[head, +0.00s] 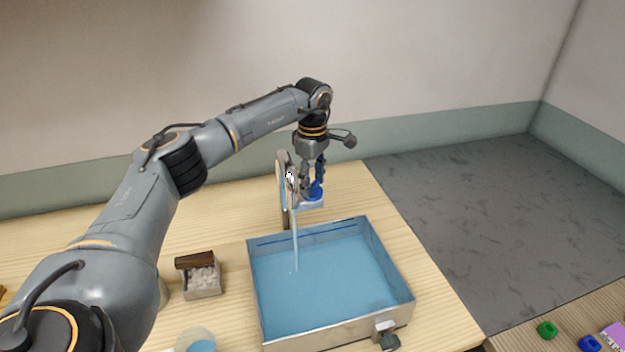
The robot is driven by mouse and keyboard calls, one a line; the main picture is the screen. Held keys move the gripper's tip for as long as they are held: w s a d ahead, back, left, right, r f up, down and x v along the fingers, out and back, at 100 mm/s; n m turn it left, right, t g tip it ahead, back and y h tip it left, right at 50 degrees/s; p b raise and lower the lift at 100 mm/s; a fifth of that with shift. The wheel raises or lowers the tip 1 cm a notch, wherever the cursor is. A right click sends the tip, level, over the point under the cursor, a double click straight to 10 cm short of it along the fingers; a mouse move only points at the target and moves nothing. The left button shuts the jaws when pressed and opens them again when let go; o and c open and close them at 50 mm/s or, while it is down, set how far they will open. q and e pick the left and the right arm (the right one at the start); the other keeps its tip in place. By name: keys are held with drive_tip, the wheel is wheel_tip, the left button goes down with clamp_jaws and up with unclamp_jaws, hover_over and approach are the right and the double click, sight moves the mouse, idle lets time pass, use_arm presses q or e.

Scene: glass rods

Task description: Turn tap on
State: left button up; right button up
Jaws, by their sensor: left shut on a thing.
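A silver tap (284,165) stands behind a metal basin (335,328) filled with blue water. A thin stream of water (295,245) runs from the tap down into the basin. My left gripper (312,187) points down just right of the tap. It is shut on a blue knob (316,192) above a pale block beside the tap; the fingers partly hide both. My right gripper is out of view.
A small box of white pebbles (203,282) with a brown block sits left of the basin. A round container (195,340) is at the front. A drain valve (387,338) sticks out at the basin's front right. Another table at lower right holds small coloured items (547,329).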

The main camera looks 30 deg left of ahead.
sight(312, 183)
use_arm(q)
drive_tip(key=n, duration=0.4)
drive_tip(key=shift+n, duration=2.9)
drive_tip(key=o, duration=1.1)
drive_tip(key=shift+o, duration=0.2)
wheel_tip(312, 183, up, 12)
drive_tip(key=shift+r, duration=0.1)
